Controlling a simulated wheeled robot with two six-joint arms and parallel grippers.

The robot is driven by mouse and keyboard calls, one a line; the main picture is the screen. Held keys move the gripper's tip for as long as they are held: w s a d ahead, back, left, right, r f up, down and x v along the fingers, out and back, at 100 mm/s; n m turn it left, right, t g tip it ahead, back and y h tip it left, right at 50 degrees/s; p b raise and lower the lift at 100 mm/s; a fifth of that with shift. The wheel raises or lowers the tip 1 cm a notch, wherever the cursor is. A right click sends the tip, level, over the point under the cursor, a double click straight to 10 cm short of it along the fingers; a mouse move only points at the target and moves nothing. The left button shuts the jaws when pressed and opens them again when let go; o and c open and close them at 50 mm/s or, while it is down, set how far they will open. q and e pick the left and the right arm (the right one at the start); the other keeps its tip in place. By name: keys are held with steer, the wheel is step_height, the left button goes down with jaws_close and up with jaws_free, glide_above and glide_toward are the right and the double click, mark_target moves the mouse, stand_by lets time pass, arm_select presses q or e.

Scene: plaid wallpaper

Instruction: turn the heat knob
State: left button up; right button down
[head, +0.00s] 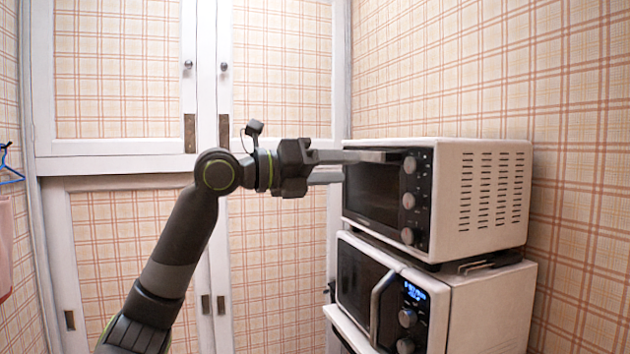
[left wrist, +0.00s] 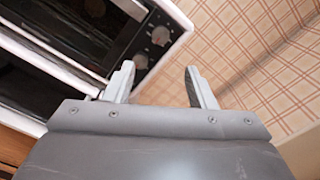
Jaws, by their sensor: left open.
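A white toaster oven (head: 483,195) with a dark front stands on the right. Its panel has an upper knob (head: 410,165), a middle knob (head: 408,201) and a lower knob (head: 407,236); I cannot read which sets the heat. My left gripper (head: 345,168) is open and empty, held level in front of the oven's upper front, its fingers pointing right toward the panel. In the left wrist view the open fingers (left wrist: 159,70) are close to the panel, with a round knob (left wrist: 160,36) just beyond them. Contact cannot be made out. My right gripper is out of view.
A white microwave (head: 490,310) with a handle (head: 382,305), lit display and knobs stands under the oven. White cupboards (head: 140,155) with plaid panels fill the back. A plaid wall (head: 580,130) stands close on the right. A blue hanger (head: 8,165) hangs at the left edge.

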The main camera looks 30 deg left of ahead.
arm_select(q)
steer(key=shift+b+v, duration=0.5)
steer(key=shift+v, duration=1.4)
